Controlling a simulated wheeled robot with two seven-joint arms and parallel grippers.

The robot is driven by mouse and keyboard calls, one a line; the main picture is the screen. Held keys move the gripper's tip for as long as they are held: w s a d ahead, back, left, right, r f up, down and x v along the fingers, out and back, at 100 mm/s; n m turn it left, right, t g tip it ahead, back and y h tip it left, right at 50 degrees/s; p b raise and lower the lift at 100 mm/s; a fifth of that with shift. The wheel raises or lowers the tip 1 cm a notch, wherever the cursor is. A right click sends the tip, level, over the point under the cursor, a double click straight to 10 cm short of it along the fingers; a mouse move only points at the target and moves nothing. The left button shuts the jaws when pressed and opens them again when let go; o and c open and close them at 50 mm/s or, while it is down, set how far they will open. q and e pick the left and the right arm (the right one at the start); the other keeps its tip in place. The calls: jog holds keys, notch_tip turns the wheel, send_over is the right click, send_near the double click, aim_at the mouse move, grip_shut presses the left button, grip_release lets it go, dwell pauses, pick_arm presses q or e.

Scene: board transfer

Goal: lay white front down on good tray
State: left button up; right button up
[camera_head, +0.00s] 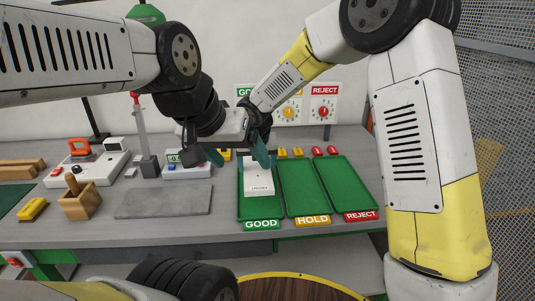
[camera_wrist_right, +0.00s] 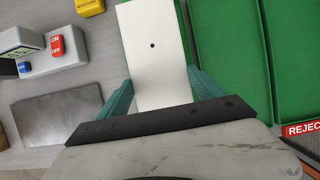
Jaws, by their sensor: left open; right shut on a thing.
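The white front (camera_head: 258,178) is a flat white panel with small print near its lower end in the head view. It is over the green good tray (camera_head: 262,214), and I cannot tell whether it touches the tray floor. In the right wrist view the white front (camera_wrist_right: 155,60) shows a small dark hole and lies between the teal fingers. My right gripper (camera_head: 264,155) is shut on its far end; it also shows in the right wrist view (camera_wrist_right: 163,96). My left gripper (camera_head: 201,157) is open, left of the good tray, above the table, partly hidden by its wrist.
The hold tray (camera_head: 303,190) and reject tray (camera_head: 348,187) stand to the right of the good tray. A grey mat (camera_head: 163,202), a wooden block (camera_head: 80,202) and a small meter (camera_head: 187,171) are to the left. The two arms are close together above the trays.

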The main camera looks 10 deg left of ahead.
jog(key=shift+f, duration=2.75)
jog(key=shift+f, duration=0.3)
jog(key=o, duration=1.8)
jog(key=shift+o, duration=0.2)
jog(key=shift+v, duration=3.85)
